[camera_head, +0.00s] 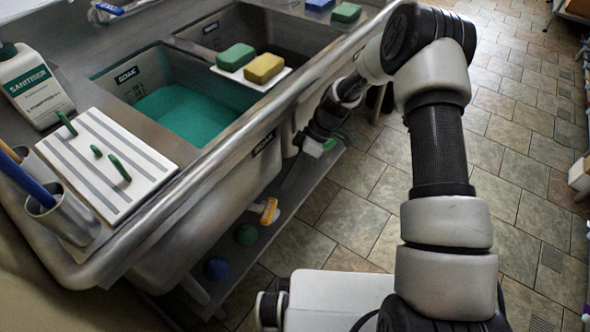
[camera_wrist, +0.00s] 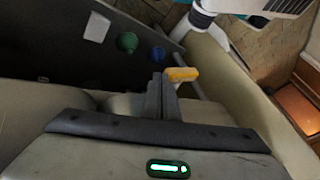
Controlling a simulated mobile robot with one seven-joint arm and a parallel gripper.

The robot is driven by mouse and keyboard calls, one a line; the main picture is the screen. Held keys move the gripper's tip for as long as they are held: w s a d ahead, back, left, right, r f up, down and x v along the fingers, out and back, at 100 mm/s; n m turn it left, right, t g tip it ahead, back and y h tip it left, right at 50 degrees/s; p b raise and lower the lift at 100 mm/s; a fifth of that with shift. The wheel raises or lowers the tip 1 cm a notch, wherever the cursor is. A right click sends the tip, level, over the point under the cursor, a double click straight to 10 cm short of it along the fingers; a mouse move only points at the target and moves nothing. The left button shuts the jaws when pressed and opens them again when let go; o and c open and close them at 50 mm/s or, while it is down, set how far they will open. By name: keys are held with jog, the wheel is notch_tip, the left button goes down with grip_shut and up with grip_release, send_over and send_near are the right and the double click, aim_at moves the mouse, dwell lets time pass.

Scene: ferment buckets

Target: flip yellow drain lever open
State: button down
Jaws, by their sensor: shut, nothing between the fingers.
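The yellow drain lever (camera_head: 269,210) is on a pale fitting under the front of the sink basins, over the lower shelf. In the wrist view the lever (camera_wrist: 181,74) appears as a short yellow bar just past my fingertips. My gripper (camera_head: 316,146) is up and to the right of the lever in the head view, with a visible gap between them. In the wrist view my gripper (camera_wrist: 162,78) has its fingers together and empty. The lever's pivot is partly hidden by the fingers there.
A green ball-like thing (camera_head: 246,235) and a blue one (camera_head: 216,268) are below the sink beside the lever. The steel sink rim (camera_head: 235,130) overhangs them. One basin holds green liquid (camera_head: 190,115). The tiled floor (camera_head: 370,190) is clear in front.

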jog(key=shift+x, duration=1.7)
jog(key=shift+s, duration=0.1)
